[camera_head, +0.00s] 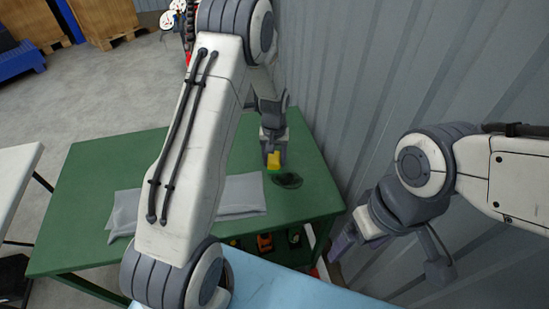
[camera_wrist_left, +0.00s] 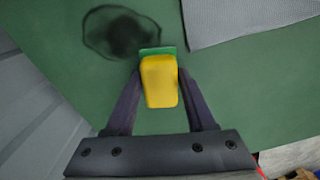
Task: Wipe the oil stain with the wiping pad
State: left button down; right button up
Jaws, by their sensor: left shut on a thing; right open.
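The wiping pad (camera_head: 274,160) is a yellow block with a green underside. My left gripper (camera_head: 272,152) is shut on it over the green table (camera_head: 100,165). In the left wrist view the yellow pad (camera_wrist_left: 159,82) sits between my left fingers (camera_wrist_left: 158,95), its green layer at the far end. The oil stain (camera_head: 287,181) is a dark round patch on the table top, just beside the pad. It also shows in the left wrist view (camera_wrist_left: 120,35), up and left of the pad. I cannot tell whether the pad touches the table. My right gripper (camera_head: 350,240) is open and empty, right of the table.
A grey cloth (camera_head: 242,195) lies on the table, partly hidden behind my left arm. A corrugated grey wall (camera_head: 350,100) stands close on the right. A light blue surface (camera_head: 290,293) is in front. Several small items sit on a shelf under the table top.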

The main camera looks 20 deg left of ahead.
pick_arm(q)
jog(key=shift+f, duration=0.3)
